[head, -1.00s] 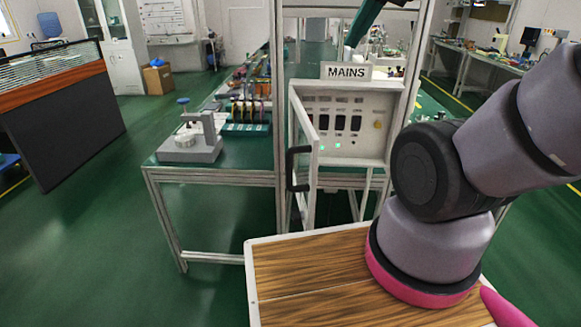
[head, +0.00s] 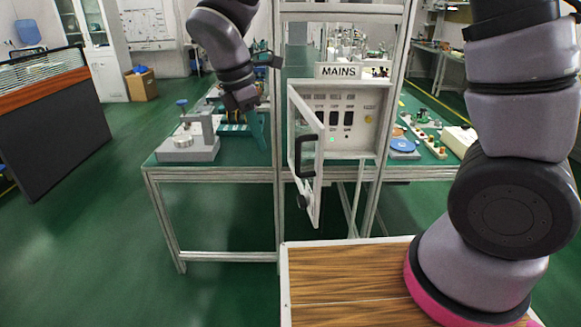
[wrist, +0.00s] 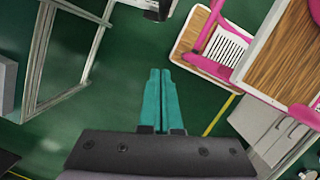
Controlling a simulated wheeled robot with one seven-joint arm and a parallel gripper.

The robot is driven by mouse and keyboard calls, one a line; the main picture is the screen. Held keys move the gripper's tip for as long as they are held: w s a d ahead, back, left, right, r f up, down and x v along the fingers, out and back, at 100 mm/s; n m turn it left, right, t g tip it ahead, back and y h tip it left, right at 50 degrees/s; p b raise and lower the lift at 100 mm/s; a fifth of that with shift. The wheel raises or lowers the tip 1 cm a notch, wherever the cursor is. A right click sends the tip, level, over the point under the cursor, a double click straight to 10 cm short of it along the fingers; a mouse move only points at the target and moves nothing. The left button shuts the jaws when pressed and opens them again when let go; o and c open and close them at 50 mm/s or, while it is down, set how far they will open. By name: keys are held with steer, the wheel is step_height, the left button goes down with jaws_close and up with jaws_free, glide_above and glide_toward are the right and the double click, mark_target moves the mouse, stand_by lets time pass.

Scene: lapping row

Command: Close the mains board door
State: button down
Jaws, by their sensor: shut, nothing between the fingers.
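The mains board (head: 366,150) is a pale box under a MAINS sign (head: 352,71), with dark switches and a green light on its panel. Its door (head: 311,190) stands open, hinged at the board's left side, its free edge swung out towards me. A black handle (head: 304,155) is on the door. My gripper (head: 262,148) has teal fingers and hangs fingers-down to the left of the door, apart from it in the picture. In the wrist view my gripper (wrist: 161,72) is shut and empty, with green floor behind the fingers.
A grey press-like stand (head: 190,140) is on the green bench left of my gripper. Upright frame posts (head: 279,200) flank the board. A blue dish (head: 403,145) and small parts lie on the bench at right.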

steer(key=w+d+f, duration=0.2)
steer(key=d+f, duration=0.4)
steer(key=f, duration=0.3)
steer(key=shift+w, duration=0.1)
steer(key=shift+d, duration=0.1)
stand_by(0.3)
